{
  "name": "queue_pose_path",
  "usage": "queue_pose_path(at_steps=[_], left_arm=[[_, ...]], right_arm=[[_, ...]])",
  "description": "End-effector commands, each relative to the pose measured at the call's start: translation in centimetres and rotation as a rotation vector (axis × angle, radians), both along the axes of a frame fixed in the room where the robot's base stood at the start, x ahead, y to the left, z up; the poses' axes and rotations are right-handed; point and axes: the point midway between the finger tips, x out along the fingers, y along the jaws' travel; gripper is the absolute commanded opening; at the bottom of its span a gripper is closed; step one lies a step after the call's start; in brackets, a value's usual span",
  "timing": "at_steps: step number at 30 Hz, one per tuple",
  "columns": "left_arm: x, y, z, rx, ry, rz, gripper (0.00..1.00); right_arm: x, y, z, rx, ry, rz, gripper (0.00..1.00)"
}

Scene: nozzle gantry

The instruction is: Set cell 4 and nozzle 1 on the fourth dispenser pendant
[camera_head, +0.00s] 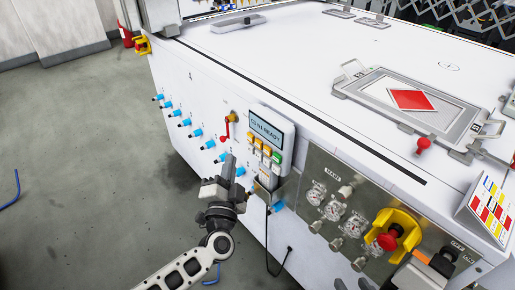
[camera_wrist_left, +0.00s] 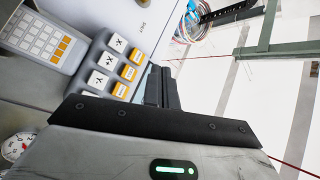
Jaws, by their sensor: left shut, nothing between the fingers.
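The dispenser pendant (camera_head: 272,128) is on the machine's front wall. Its lit screen appears to read "C1 N1 READY", in small print. Below the screen are white, orange and green keys. In the left wrist view, white keys (camera_wrist_left: 107,60) with dark marks stand beside orange keys (camera_wrist_left: 128,72). My left gripper (camera_head: 229,158) is shut and empty, pointing up, just left of the pendant's lower keys in the head view. In the left wrist view its fingertips (camera_wrist_left: 161,78) are close to the orange keys, apparently not touching them.
A row of blue fittings (camera_head: 184,122) and a red-handled valve (camera_head: 227,127) lie left of the pendant. A smaller keypad (camera_wrist_left: 42,36) is beside the large keys. A gauge panel (camera_head: 335,205) with a red stop button (camera_head: 390,237) is to the right. Open floor lies left.

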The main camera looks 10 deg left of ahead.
Motion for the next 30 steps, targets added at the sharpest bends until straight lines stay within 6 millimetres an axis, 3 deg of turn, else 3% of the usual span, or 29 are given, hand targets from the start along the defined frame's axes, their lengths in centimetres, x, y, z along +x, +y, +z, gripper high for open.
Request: queue_pose_path(at_steps=[5,12,30], left_arm=[[2.2,-1.7,-0.4,-0.003,-0.003,0.0,0.0],[3.9,-3.0,-0.1,-0.001,0.0,0.001,0.0],[4.4,-3.4,0.0,0.0,0.0,0.0,0.0]], right_arm=[[0.0,0.0,-1.4,-0.004,-0.013,0.002,0.36],[0.2,0.1,-0.4,-0.002,-0.029,0.005,0.36],[0.0,0.1,-0.7,-0.004,-0.024,0.008,0.36]])
